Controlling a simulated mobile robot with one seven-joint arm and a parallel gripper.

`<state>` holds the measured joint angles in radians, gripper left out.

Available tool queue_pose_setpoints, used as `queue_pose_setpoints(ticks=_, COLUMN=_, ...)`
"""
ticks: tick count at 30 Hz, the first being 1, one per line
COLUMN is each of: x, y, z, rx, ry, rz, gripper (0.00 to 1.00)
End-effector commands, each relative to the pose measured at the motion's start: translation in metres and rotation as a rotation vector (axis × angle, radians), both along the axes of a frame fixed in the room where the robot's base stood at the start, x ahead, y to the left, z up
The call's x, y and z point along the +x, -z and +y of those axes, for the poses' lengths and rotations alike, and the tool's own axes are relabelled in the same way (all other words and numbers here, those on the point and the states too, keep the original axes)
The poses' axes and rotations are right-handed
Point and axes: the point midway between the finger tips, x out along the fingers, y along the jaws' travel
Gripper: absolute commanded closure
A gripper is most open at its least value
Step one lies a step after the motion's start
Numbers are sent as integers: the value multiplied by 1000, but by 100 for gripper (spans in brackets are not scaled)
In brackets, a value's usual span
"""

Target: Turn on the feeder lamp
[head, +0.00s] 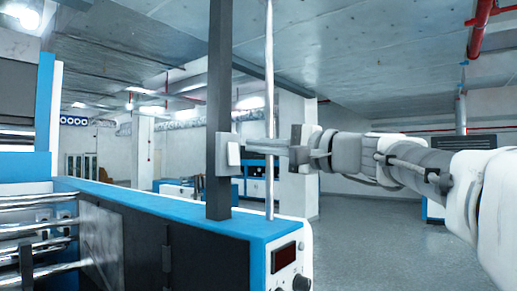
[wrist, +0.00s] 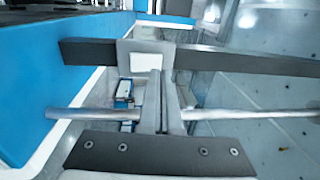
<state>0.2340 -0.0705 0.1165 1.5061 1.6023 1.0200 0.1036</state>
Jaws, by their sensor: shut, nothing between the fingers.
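A small pale switch box (head: 228,155) with a raised plate is on a dark upright post (head: 218,100) at the machine's corner. My gripper (head: 245,146) reaches in from the right with its fingers together, and its tips are at or very near the switch box. In the wrist view the post (wrist: 225,60) runs across the picture, and the switch box (wrist: 127,51) is straight ahead of my shut fingers (wrist: 155,74). The fingers cover part of the box's face. I cannot tell whether they press it. No lamp can be made out clearly.
A thin metal rod (head: 270,90) stands just right of the post, close to my gripper. The blue and white machine (head: 180,212) fills the lower left, with a red display and knob panel (head: 287,262) on its end. Open floor (head: 375,250) lies to the right.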

Motion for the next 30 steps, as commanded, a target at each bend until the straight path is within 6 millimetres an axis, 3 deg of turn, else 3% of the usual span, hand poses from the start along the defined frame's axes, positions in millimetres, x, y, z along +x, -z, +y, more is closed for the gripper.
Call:
queue_pose_setpoints(ticks=3, x=-1, y=-1, z=-2, rx=0, ry=1, rz=-1, gripper=100)
queue_pose_setpoints(ticks=9, x=-33, y=-8, z=-43, rx=0, ry=4, rz=-3, gripper=100)
queue_pose_setpoints(ticks=15, x=-53, y=-15, z=-69, rx=0, ry=3, rz=-2, gripper=100)
queue_pose_setpoints(ticks=30, x=-61, y=-17, z=-79, rx=0, ry=1, rz=0, gripper=100)
